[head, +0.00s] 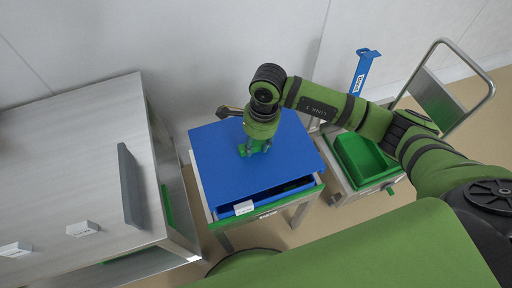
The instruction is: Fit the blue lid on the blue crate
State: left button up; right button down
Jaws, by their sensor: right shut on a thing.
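The blue lid (222,165) is a flat panel lying over the blue crate (268,201). My right gripper (253,149) points down at the middle of the lid and is shut on it; its fingertips hide the grip spot. The crate shows only along its front side, below the lid's front edge. A dark gap shows between lid and crate there, widest at the front right. I cannot tell whether the lid touches the crate at the back. My left gripper is not in view.
The crate is on a small stand with a green front edge (270,213). A grey metal bench (70,170) stands at left with an upright grey plate (130,185) and white labels. At right is a cart with a green bin (362,158) and a blue post (362,72).

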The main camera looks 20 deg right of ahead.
aim_at(256, 154)
jog(key=shift+f, duration=0.3)
jog(key=shift+f+b, duration=0.6)
jog(key=shift+f, duration=0.35)
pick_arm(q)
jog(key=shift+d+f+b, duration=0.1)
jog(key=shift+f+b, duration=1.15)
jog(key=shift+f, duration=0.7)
pick_arm(e)
jog(key=shift+f, duration=1.5)
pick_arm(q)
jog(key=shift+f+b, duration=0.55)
pick_arm(e)
jog(key=shift+f, duration=0.15)
jog(key=c, duration=0.7)
grip_release()
jog(key=c, duration=0.3)
jog(key=shift+c, duration=0.2)
